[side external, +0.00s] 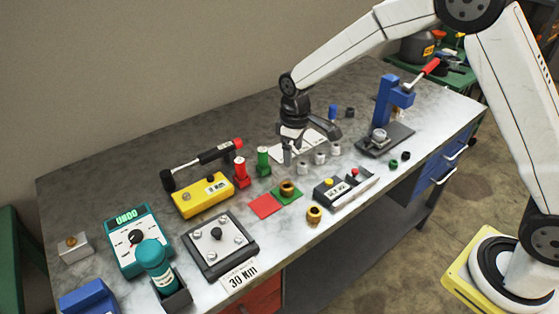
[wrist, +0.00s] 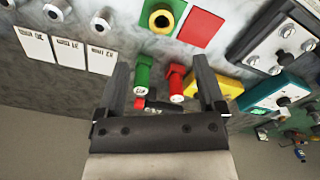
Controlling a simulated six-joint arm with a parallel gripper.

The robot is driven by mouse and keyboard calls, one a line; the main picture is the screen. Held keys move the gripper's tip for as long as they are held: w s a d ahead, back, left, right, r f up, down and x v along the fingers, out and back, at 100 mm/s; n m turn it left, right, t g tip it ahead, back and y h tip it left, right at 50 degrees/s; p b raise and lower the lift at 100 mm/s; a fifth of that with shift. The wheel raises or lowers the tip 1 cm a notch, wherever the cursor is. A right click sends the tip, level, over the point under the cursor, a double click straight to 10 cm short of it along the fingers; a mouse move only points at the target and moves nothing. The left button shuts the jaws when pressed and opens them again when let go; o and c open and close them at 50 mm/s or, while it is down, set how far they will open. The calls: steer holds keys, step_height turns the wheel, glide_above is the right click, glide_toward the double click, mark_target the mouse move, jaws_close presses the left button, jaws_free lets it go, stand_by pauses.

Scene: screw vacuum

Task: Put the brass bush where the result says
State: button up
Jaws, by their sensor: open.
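A brass bush (side external: 287,188) with a dark bore sits on the green square (side external: 291,198); it also shows in the wrist view (wrist: 161,19). Another brass bush (side external: 314,214) stands on the bare bench nearer the front. The red square (side external: 264,206) is empty, left of the green one. A green gauge (side external: 263,161) and a red gauge (side external: 240,172) stand behind the squares.
Several grey cylinders (side external: 320,157) stand by the white cards (side external: 297,146). A yellow box (side external: 203,195), a teal tester (side external: 137,239) and a plate with bolts (side external: 218,244) are left. A blue press (side external: 388,105) stands right. A grey box (side external: 340,187) is near the front edge.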

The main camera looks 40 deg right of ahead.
steer(key=s+d+r+m+t, duration=0.1)
steer(key=s+d+m, duration=0.1)
steer(key=s, duration=0.8)
steer(key=s+d+r+m+t, duration=0.1)
steer(key=s+d+m, duration=0.2)
steer(key=s, duration=0.7)
steer(key=shift+d+r+m, duration=0.2)
steer(key=shift+d+m, duration=0.1)
steer(key=shift+d, duration=0.35)
